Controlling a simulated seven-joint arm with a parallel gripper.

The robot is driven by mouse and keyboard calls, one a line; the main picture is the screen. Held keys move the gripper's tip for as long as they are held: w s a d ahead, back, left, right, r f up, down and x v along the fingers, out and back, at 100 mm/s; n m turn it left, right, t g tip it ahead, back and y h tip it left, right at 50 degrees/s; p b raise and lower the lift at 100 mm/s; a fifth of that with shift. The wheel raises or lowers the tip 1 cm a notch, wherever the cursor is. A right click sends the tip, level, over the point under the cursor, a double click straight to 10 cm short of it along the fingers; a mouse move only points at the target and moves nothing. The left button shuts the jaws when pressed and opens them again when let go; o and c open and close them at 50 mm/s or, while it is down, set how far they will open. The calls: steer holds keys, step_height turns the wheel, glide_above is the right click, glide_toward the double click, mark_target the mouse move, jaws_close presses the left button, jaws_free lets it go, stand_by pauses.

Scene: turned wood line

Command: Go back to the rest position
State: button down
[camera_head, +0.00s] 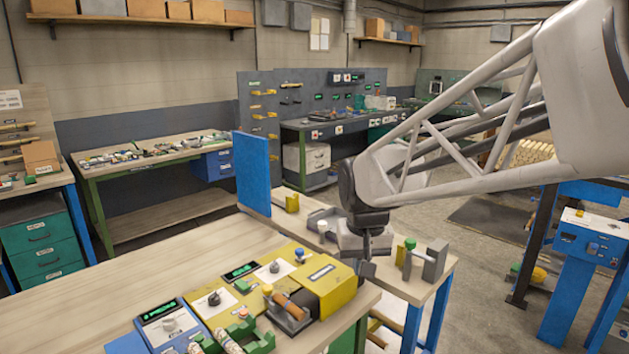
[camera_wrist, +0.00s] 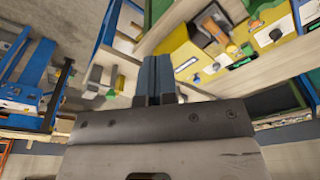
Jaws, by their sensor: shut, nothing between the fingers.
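My gripper (camera_head: 366,268) hangs from the arm at the right end of the near bench, beside the yellow machine block (camera_head: 328,286). In the wrist view its two dark fingers (camera_wrist: 156,75) are together with nothing between them. The yellow block also shows in the wrist view (camera_wrist: 185,55), to the right of the fingers. A turned wooden piece (camera_head: 292,307) lies in a grey holder at the block's front left. How far the fingertips are from the block cannot be told.
The near wooden bench (camera_head: 150,285) carries panels with knobs and displays (camera_head: 165,315). A second bench behind my gripper holds a grey bracket (camera_head: 435,260) and an upright blue panel (camera_head: 253,175). A blue machine (camera_head: 590,250) stands at right. Open floor (camera_head: 480,265) lies between.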

steer(key=s+d+f, duration=0.1)
steer(key=s+d, duration=0.2)
steer(key=s, duration=0.4)
steer(key=s+d+f, duration=0.1)
steer(key=s+d, duration=0.2)
steer(key=s, duration=0.4)
steer(key=s+d+m+t, duration=0.1)
steer(key=s+d, duration=0.2)
steer(key=s, duration=0.5)
steer(key=shift+d+f, duration=0.25)
steer(key=shift+f, duration=0.15)
steer(key=shift+w+r, duration=0.1)
